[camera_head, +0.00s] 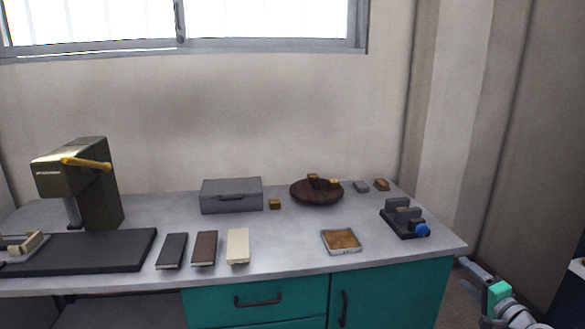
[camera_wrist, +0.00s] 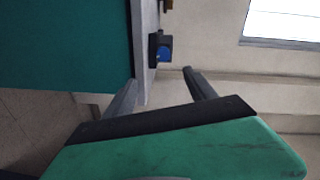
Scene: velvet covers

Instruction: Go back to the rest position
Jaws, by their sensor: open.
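My gripper (camera_wrist: 162,88) shows in the wrist view with its two dark fingers spread wide and nothing between them. In the head view my gripper (camera_head: 470,276) is at the lower right, off the right end of the workbench (camera_head: 290,250), with its green body partly in view. It is apart from the bench and touches nothing that I can see.
On the bench are a press (camera_head: 90,185), a black board (camera_head: 80,252), several small books, a grey box (camera_head: 231,195), a brown bowl (camera_head: 316,197), a tray (camera_head: 341,241) and a small vise (camera_head: 403,217) with a blue knob. A wall stands behind.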

